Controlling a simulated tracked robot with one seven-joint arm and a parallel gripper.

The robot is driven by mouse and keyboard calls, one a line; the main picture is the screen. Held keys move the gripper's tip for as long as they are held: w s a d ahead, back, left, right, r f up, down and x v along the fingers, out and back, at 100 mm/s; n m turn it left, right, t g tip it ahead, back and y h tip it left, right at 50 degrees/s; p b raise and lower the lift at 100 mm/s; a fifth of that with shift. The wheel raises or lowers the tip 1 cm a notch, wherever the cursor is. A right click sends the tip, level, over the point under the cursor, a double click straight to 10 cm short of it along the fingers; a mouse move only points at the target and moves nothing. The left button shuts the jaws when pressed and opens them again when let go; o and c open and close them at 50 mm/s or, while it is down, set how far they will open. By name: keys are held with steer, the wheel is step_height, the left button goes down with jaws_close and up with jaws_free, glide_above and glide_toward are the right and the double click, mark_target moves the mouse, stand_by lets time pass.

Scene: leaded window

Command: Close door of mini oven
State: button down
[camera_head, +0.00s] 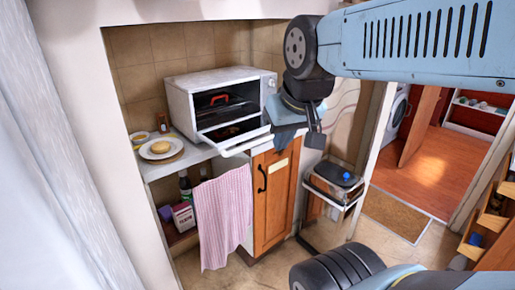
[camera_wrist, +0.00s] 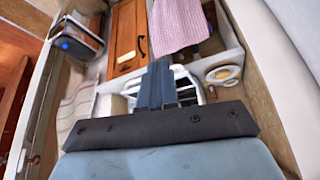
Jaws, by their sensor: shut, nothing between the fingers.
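The white mini oven (camera_head: 178,98) stands on the counter in the alcove in the head view. Its door (camera_head: 235,139) is open, hinged down at the front, with a dark interior and something red inside. My gripper (camera_head: 315,139) points down just right of the open door, with its fingers shut and empty. Whether it touches the door cannot be told. In the wrist view, my gripper (camera_wrist: 158,68) is shut in the middle, and part of the white oven (camera_wrist: 187,77) shows behind it, mostly hidden.
A plate with yellow food (camera_head: 160,148) sits left of the oven. A pink towel (camera_head: 222,220) hangs below the counter beside a wooden cabinet door (camera_head: 275,195). Open floor leads to a doorway.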

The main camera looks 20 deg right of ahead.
steer(key=w+a+f+m+g+y, duration=0.2)
steer(key=w+f+m+g+y, duration=0.55)
steer(key=w+f+y, duration=0.95)
steer(key=w+d+f+m+t+h, duration=0.55)
steer(key=d+f+m+t, duration=0.35)
steer(key=m+t, duration=0.35)
steer(key=w+d+f+m+t+h, duration=0.4)
steer(key=w+d+f+m+t, duration=0.2)
steer(key=d+f+m+t, duration=0.55)
steer(key=shift+m+t, duration=0.45)
steer(key=shift+t, duration=0.2)
steer(key=x, duration=0.7)
steer(key=s+a+x, duration=0.1)
steer(key=x, duration=0.3)
steer(key=shift+w+a+r, duration=0.2)
steer(key=shift+w+r, duration=0.1)
steer(key=shift+r, duration=0.25)
steer(key=shift+w+a+r, duration=0.1)
steer(key=shift+w+r, duration=0.1)
steer(key=shift+r, duration=0.75)
steer(key=shift+w+r, duration=0.15)
steer(key=shift+r, duration=0.8)
